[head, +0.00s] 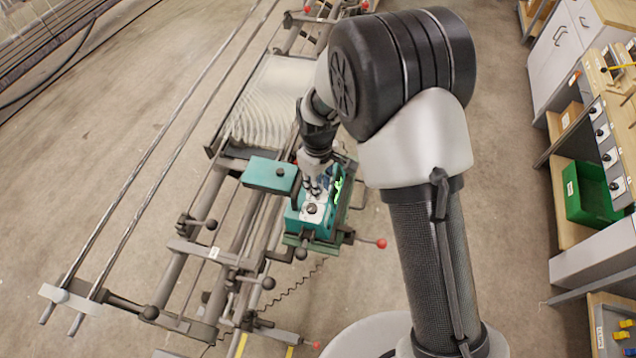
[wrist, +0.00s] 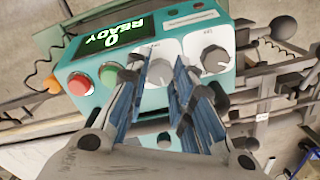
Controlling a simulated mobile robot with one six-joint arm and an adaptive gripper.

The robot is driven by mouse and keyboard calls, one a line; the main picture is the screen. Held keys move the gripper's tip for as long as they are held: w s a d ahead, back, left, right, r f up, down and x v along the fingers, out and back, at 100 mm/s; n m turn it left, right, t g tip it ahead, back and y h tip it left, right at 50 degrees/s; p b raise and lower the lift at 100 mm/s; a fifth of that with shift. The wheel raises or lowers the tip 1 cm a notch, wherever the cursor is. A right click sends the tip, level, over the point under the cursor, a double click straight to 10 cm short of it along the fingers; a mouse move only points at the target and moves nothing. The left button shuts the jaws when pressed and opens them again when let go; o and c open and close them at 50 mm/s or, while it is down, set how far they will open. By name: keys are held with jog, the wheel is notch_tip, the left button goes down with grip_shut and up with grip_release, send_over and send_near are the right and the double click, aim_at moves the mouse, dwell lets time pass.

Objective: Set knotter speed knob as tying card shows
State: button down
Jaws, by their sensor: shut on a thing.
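The knotter is a teal box (head: 325,222) on the loom frame, and its panel fills the upper wrist view (wrist: 130,28). My gripper (wrist: 161,66) is shut on the left of two grey dials on the panel, the left knob (wrist: 160,74), with one blue-padded finger on each side of it. The right knob (wrist: 215,60) stands free beside my right finger. Small labels above the knobs are too small to read. A green display (wrist: 113,34) reads "READY" and "0", upside down. In the head view, my gripper (head: 315,188) is over the box. I cannot make out a tying card.
A red button (wrist: 79,84) and a green button (wrist: 108,74) sit left of my fingers. A red-tipped lever (head: 380,243) juts out right of the knotter. A bench with a green bin (head: 590,195) stands at the right, with clear floor between.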

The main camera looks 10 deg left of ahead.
jog(key=shift+m, duration=1.5)
jog(key=c, duration=1.3)
grip_release()
jog(key=shift+c, duration=0.2)
jog(key=shift+r, duration=0.1)
jog(key=shift+d+r, duration=0.1)
jog(key=shift+r, duration=3.8)
jog(key=shift+c, duration=0.4)
